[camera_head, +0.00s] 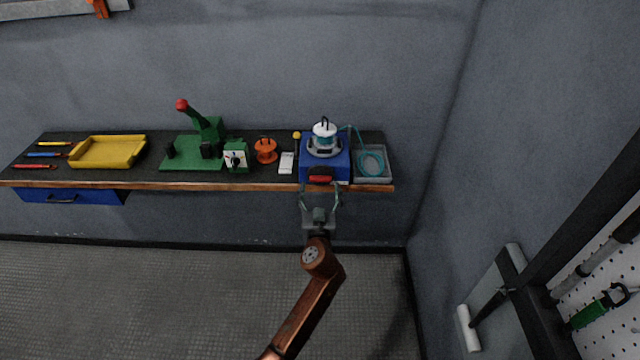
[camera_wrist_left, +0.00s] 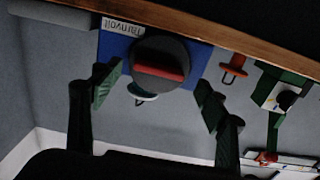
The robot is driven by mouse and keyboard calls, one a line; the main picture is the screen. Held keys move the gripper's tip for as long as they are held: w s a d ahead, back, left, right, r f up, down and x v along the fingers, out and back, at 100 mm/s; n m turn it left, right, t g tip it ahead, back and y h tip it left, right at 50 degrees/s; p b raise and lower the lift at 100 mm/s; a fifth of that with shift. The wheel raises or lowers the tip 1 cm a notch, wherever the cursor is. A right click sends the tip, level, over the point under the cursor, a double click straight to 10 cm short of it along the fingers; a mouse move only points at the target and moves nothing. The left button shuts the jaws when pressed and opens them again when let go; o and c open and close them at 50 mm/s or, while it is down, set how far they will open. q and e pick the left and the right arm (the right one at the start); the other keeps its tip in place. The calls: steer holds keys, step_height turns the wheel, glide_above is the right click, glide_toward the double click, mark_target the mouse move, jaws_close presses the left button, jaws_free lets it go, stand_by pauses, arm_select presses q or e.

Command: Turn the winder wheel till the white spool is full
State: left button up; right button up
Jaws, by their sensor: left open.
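The winder is a blue box (camera_head: 311,171) near the right end of the bench. The white spool (camera_head: 324,130) sits on top of it; how much cord is on it is too small to tell. The winder wheel (camera_head: 320,171) is a dark disc with a red bar on the box's front. In the left wrist view the wheel (camera_wrist_left: 160,53) fills the upper middle. My left gripper (camera_head: 320,192) is open in front of the wheel, its fingers apart on either side. The fingers (camera_wrist_left: 158,88) look clear of the wheel. My right gripper is out of view.
The bench edge (camera_head: 220,187) runs below.

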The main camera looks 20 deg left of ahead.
mark_target(320, 181)
arm_select(q)
steer(key=shift+x, duration=1.5)
steer(key=shift+c, duration=0.2)
steer(key=c, duration=1.1)
steer(key=shift+a, duration=0.1)
